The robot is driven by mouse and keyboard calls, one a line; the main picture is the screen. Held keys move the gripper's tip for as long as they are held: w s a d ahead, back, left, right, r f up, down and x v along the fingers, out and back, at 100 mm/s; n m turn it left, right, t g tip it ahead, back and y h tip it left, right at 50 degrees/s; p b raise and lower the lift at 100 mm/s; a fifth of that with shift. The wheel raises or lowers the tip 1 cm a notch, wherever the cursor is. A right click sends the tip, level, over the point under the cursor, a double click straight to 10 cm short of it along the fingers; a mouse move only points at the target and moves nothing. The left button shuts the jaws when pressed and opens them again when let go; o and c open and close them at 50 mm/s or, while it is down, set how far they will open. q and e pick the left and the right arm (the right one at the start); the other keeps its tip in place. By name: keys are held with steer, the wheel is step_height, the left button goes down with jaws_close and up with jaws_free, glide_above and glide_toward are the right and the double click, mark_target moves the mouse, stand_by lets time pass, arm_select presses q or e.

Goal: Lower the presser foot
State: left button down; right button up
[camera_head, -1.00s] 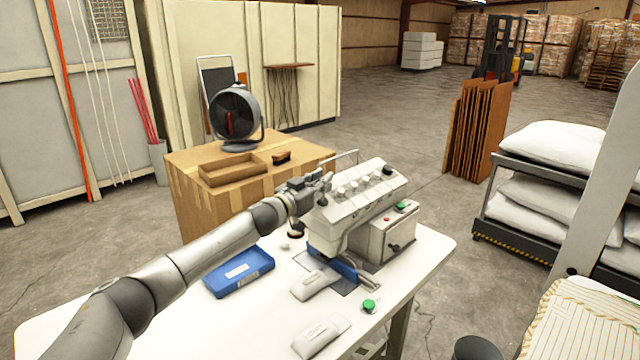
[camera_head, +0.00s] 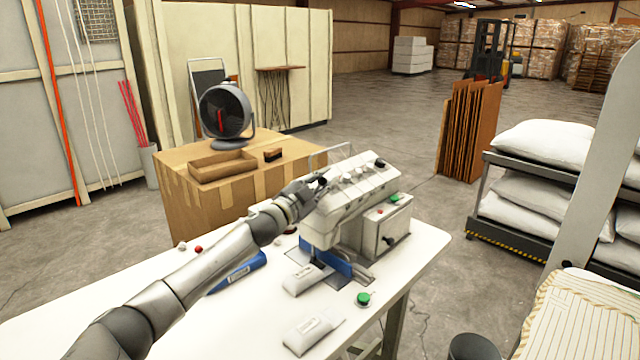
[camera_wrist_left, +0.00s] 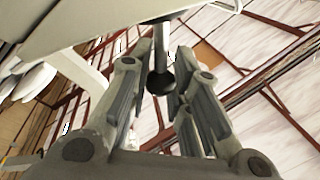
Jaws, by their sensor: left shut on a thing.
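The white sewing machine (camera_head: 345,205) stands on the white table, with a grey control box on its right side. My left gripper (camera_head: 316,187) is at the left end of the machine's head. In the left wrist view my left gripper (camera_wrist_left: 160,72) has its two fingers on either side of a rod with a dark round knob, the presser foot lever (camera_wrist_left: 160,82). It is shut on this lever. The lever is hidden by the gripper in the head view, and the presser foot itself cannot be made out. My right gripper is not in view.
White packets (camera_head: 312,332) and a green-topped spool (camera_head: 363,299) lie on the front of the table (camera_head: 410,262). A cardboard box (camera_head: 205,205) with a fan (camera_head: 226,112) stands behind; pillows on a rack (camera_head: 548,145) are at right.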

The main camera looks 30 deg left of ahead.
arm_select(q)
steer(key=shift+d+f+m, duration=0.2)
steer(key=shift+m, duration=0.4)
steer(key=shift+d, duration=0.1)
steer(key=c, duration=1.3)
jaws_free()
steer(key=shift+s, duration=0.1)
steer(key=shift+s+f, duration=0.1)
steer(key=shift+s, duration=0.2)
steer(key=v, duration=1.1)
steer(key=shift+s+a, duration=0.15)
steer(key=shift+a, duration=0.1)
